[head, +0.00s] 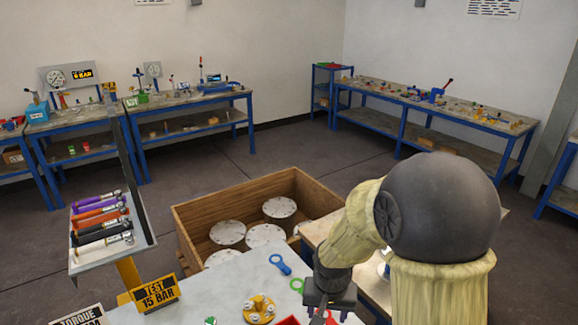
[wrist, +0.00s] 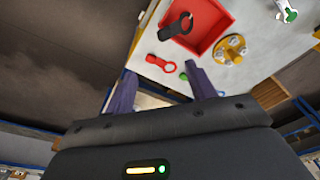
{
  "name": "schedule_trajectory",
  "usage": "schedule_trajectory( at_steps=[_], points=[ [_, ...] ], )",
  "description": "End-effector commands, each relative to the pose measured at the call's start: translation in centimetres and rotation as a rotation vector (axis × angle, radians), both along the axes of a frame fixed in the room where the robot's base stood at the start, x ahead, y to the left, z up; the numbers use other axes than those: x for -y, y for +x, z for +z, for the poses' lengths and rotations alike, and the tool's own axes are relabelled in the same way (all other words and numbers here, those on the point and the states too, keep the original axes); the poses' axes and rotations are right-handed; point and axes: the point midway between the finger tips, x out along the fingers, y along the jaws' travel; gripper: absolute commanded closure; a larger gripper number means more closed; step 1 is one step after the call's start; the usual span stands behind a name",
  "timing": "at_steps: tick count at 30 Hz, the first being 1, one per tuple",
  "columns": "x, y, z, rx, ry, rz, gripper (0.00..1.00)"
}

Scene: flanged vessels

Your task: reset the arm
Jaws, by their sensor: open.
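My gripper (head: 330,314) hangs at the lower right of the head view, over the edge of the near worktable (head: 200,290). In the wrist view my gripper (wrist: 160,88) shows its two dark purple fingers spread apart with nothing between them. My pale-sleeved arm with a large dark joint fills the right of the head view and hides part of the table behind it.
Near the gripper are a red tray (wrist: 218,14) holding a dark ring-ended tool (wrist: 175,27), a red ring tool (wrist: 160,63) and a yellow flange (head: 259,308). A blue ring tool (head: 280,265) lies near a wooden crate (head: 190,240) of round lidded vessels. A wrench rack (head: 82,258) stands left.

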Motion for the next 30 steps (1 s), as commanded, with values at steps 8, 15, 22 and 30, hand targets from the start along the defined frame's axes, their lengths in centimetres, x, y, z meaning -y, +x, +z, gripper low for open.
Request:
schedule_trajectory(
  at_steps=[8, 15, 22, 30],
  points=[
    [4.4, -4.8, 3.5, 0.065, 0.001, 0.097, 0.44],
    [6.5, -8.2, 4.8, 0.106, -0.011, 0.172, 0.44],
    [6.6, -8.3, 4.7, 0.106, -0.012, 0.177, 0.44],
    [6.5, -8.3, 4.8, 0.106, -0.012, 0.177, 0.44]
  ],
)
